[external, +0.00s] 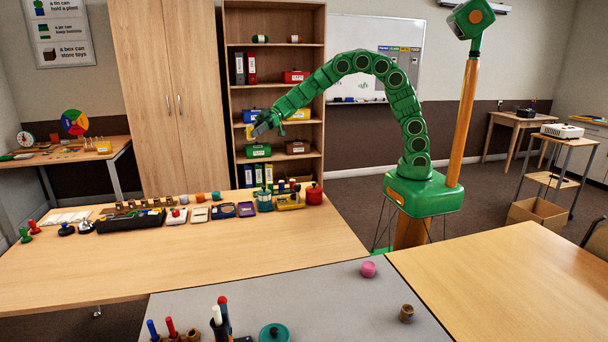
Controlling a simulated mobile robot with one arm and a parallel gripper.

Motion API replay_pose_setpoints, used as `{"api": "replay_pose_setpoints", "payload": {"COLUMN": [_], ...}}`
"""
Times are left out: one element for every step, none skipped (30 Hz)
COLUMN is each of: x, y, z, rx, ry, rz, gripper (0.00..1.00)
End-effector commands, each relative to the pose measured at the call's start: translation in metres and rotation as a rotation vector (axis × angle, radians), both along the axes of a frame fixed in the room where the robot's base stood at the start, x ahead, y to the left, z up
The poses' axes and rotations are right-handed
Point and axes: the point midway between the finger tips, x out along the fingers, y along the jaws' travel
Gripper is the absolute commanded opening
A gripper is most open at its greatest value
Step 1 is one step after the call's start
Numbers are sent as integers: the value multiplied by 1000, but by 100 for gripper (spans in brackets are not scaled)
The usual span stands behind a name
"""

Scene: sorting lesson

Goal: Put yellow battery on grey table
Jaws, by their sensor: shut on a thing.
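The grey table (322,292) is in the foreground of the external view, with a wide bare stretch in its middle. My gripper (262,127) is raised high at the end of my green arm, in front of the shelf and beyond the long wooden table, well away from the grey table. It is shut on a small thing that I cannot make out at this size. I cannot pick out the yellow battery for certain. A yellow bin on the shelf behind makes the colours near the fingertips hard to separate.
Another wooden table (500,275) is bare.

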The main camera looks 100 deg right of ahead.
Motion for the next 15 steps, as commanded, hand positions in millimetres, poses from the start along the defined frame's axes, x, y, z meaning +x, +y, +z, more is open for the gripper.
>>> {"api": "replay_pose_setpoints", "payload": {"x": [6,9,12,15,17,20,22,24,27,28,30,31,33,34,36], "y": [-2,-3,-4,-5,-6,-7,-8,-10,-12,-14,-16,-19,-21,-23,-26], "z": [-2,-2,-2,-3,-4,-7,-7,-8,-9,-11,-13,-17,-19,-20,-22], "rx": [-1,-1,-2,0,0,2,2,-1,-1,-2,0,2,3,1,0], "ry": [1,-1,-2,-2,-1,1,1,0,-2,-1,0,2,2,1,-1], "rz": [21,34,53,68,82,99,112,124,138,150,161,179,190,202,215], "gripper": [0,0,0,0,0,0,0,0,0,0,0,0,0,0,0]}}
